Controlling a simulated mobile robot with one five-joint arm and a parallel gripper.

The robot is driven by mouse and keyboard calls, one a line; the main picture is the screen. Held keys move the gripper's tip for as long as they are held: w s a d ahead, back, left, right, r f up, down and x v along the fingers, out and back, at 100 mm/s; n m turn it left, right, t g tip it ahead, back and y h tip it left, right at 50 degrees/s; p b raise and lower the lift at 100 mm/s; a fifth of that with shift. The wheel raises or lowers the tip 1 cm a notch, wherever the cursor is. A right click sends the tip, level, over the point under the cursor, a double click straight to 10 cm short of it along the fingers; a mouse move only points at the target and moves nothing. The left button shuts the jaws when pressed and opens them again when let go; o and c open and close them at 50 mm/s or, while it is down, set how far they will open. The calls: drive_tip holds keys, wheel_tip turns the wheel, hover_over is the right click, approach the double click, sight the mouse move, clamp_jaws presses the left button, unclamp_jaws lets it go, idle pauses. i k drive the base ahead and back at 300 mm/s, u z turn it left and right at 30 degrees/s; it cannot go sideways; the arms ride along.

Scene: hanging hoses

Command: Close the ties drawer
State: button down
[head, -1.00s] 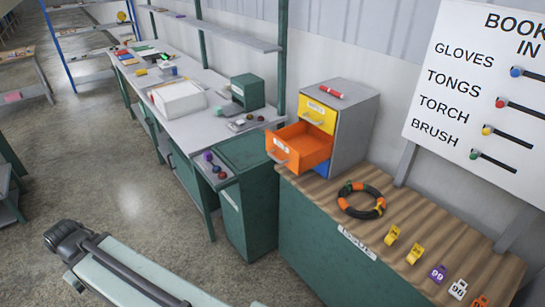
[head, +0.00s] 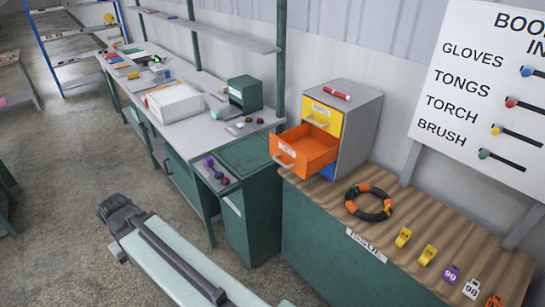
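A small grey cabinet (head: 357,128) stands at the back of the wooden-topped counter, with yellow, orange and blue drawers. The orange drawer (head: 312,147) in the middle is pulled well out to the front left, with a handle and a white label on its front; the label is too small to read. The yellow drawer (head: 322,116) above looks shut. The blue drawer (head: 327,171) below is mostly hidden by the orange one. Part of my arm shows at the lower left, well away from the cabinet. I cannot make out my gripper's fingers in this view.
A red object (head: 337,94) lies on the cabinet. A black and orange hose ring (head: 369,202) and several numbered tags lie on the counter (head: 420,218). A green bench (head: 247,165) stands left of it, carrying small knobs. Open floor (head: 60,200) lies to the left.

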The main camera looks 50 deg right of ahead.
sight(305, 149)
drive_tip(key=i, duration=0.9)
drive_tip(key=u, duration=0.05)
